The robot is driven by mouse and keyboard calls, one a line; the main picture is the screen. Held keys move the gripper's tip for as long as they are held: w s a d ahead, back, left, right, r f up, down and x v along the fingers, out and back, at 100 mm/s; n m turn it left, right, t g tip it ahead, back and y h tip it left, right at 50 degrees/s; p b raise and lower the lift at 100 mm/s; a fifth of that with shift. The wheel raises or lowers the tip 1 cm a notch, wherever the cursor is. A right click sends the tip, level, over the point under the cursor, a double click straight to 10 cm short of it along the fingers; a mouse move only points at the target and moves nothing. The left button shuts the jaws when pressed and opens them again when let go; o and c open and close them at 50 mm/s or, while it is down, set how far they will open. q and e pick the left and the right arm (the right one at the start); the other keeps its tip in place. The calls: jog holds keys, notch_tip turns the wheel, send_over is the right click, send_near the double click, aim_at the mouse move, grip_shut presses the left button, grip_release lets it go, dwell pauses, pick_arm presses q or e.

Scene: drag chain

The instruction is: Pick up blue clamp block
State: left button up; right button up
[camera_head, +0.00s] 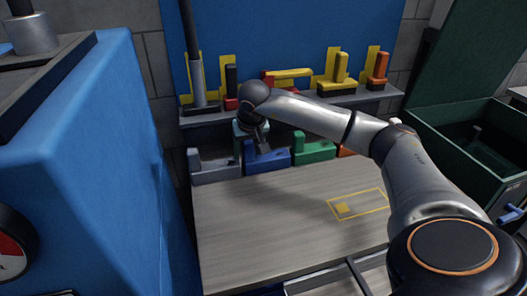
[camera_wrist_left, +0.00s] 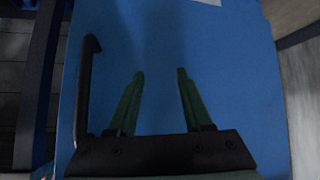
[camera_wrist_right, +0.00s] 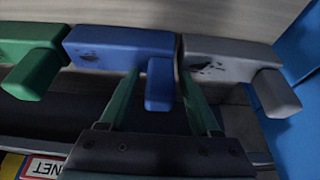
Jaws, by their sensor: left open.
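The blue clamp block (camera_head: 275,161) stands at the back edge of the wooden worktop, between a grey block (camera_head: 215,168) and a green block (camera_head: 316,150). My right gripper (camera_head: 261,145) is over it. In the right wrist view the blue block (camera_wrist_right: 120,48) has its stem between the two spread green fingers of my right gripper (camera_wrist_right: 160,82), with gaps on both sides; the gripper is open. My left gripper (camera_wrist_left: 161,76) is open and empty in front of a plain blue surface (camera_wrist_left: 155,60) in the left wrist view; the head view does not show it.
A shelf (camera_head: 350,101) with yellow, red and orange clamps runs behind the blocks. A large blue cabinet (camera_head: 90,150) stands left, and a dark green bin (camera_head: 455,150) right. The worktop (camera_head: 250,225) is largely clear, with a yellow marked outline (camera_head: 370,194).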

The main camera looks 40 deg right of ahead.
grip_shut()
jog(key=shift+r, duration=0.15)
dwell(0.6)
